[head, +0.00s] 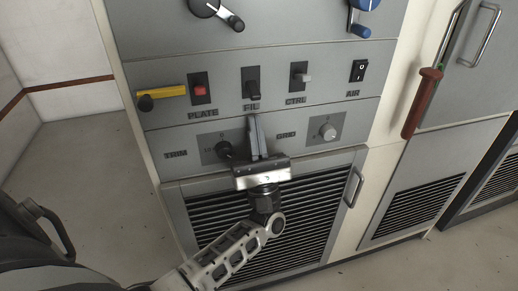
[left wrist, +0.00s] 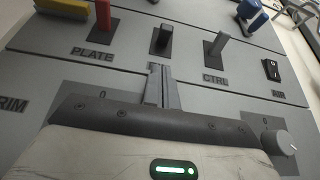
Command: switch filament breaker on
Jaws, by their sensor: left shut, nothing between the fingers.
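The filament breaker, a black toggle (head: 252,89) above the FIL label, sits on the grey panel between PLATE and CTRL. It also shows in the left wrist view (left wrist: 161,39), just beyond my fingertips. My left gripper (head: 254,122) is shut and empty, with its fingertips just below the FIL toggle, over the label. In the left wrist view the closed fingers (left wrist: 158,72) point up at the toggle, and a small gap seems to separate them. I cannot tell the toggle's position for sure. My right gripper is not in view.
The PLATE breaker with a red toggle (head: 199,90) is to the left, the CTRL breaker (head: 301,76) and AIR rocker (head: 358,71) to the right. A yellow handle (head: 163,92) is at the far left. The GRID knob (head: 327,132) and TRIM knob (head: 224,148) flank my gripper.

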